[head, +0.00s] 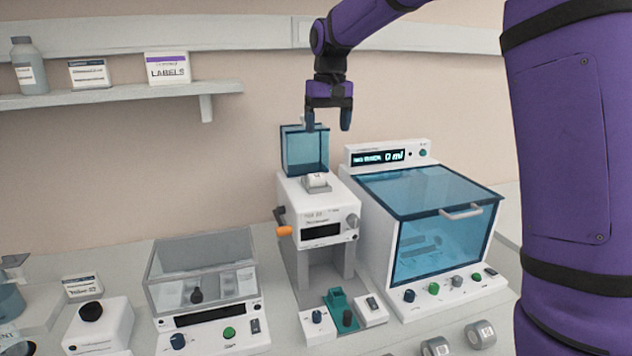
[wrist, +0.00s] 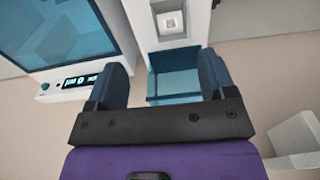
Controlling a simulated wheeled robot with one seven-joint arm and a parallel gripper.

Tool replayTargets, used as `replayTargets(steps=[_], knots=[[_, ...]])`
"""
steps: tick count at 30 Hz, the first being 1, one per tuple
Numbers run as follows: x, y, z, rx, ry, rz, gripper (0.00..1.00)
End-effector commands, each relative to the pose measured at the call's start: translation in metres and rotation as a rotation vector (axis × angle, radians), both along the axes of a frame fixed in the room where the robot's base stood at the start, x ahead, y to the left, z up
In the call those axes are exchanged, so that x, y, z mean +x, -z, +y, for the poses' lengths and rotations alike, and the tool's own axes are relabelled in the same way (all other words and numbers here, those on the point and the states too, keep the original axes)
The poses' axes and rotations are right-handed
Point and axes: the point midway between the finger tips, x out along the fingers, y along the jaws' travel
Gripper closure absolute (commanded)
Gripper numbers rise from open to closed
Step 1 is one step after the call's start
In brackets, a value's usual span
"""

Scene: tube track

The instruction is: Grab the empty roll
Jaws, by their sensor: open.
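A small pale roll (head: 316,181) sits in the top of the white label machine (head: 312,213), under its raised teal lid (head: 305,150). In the wrist view the roll (wrist: 170,22) shows at the top, beyond the teal lid (wrist: 173,75). I cannot tell whether it has labels left on it. My gripper (head: 328,118) is open and empty, pointing down above the lid and roll, apart from both. It also shows in the wrist view (wrist: 165,72), with the lid between and beyond its fingers. Two grey-white rolls, one (head: 480,334) and another (head: 436,347), lie on the bench at the front right.
A teal-windowed cabinet machine (head: 425,220) with a display stands right of the label machine. A clear-covered box device (head: 205,280) stands to the left. A wall shelf (head: 110,95) holds a bottle and boxes at upper left. The air around my gripper is free.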

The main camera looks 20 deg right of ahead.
Motion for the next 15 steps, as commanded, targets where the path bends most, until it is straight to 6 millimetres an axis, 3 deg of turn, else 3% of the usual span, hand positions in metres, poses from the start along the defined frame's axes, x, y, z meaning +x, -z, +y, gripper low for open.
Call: replayTargets(steps=[3,6,11,15], knots=[[0.026,0.016,0.007,-0.006,-0.002,0.028,0.23],[0.038,0.024,0.011,-0.01,-0.002,0.043,0.23],[0.047,0.033,0.014,-0.012,-0.002,0.053,0.23],[0.046,0.051,0.014,-0.013,-0.002,0.056,0.23]])
